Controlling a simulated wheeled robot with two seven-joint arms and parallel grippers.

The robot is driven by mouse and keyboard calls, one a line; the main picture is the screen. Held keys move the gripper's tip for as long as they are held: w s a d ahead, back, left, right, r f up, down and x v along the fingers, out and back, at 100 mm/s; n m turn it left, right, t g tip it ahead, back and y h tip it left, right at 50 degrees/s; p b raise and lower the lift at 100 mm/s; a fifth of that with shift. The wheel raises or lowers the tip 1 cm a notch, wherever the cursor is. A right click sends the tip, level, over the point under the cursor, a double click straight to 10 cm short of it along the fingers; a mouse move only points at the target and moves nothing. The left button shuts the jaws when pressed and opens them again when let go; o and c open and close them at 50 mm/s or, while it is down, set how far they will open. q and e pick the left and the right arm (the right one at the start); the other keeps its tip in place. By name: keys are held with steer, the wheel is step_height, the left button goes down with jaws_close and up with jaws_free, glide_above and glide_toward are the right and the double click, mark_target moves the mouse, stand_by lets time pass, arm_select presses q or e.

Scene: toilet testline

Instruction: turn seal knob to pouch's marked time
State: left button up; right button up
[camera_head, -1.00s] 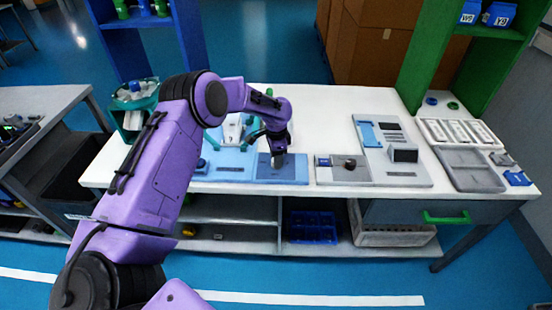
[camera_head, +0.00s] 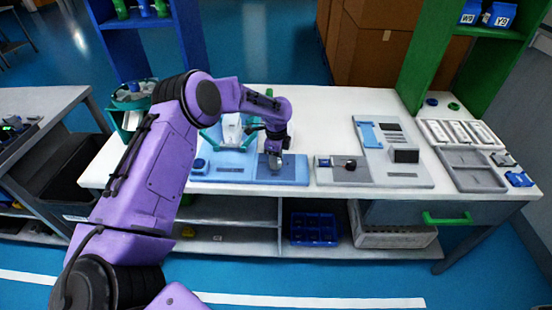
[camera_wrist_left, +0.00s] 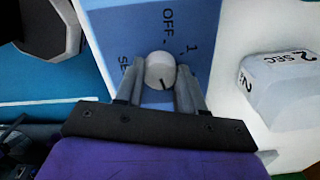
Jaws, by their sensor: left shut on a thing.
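My left gripper (camera_wrist_left: 160,85) is shut on the round pale grey knob (camera_wrist_left: 160,70), one finger on each side. The knob sits on a blue panel (camera_wrist_left: 145,25) printed with OFF, 1 and a partly hidden word beginning SE. The dark line on the knob points down in the left wrist view, away from OFF. Other dial marks are hidden by the fingers. In the head view my left gripper (camera_head: 275,155) is at the dark blue panel (camera_head: 295,172). My right gripper is not in view.
The light blue machine base (camera_head: 228,168) is left of the knob panel. A grey unit with a black knob (camera_head: 350,163) stands to its right. Grey trays (camera_head: 468,168) are at the table's right end. The white table top (camera_head: 325,115) is clear behind.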

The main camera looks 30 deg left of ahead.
arm_select(q)
steer(key=shift+s+d+f, duration=0.1)
steer(key=shift+s+f, duration=0.15)
steer(key=shift+f, duration=0.05)
steer(key=o, duration=1)
steer(key=shift+w, duration=0.15)
steer(key=shift+o, duration=0.2)
steer(key=shift+r, duration=0.15)
step_height(320, 180, up, 10)
steer(key=b, duration=0.1)
steer(key=shift+r+b, duration=0.15)
steer(key=shift+b, duration=0.25)
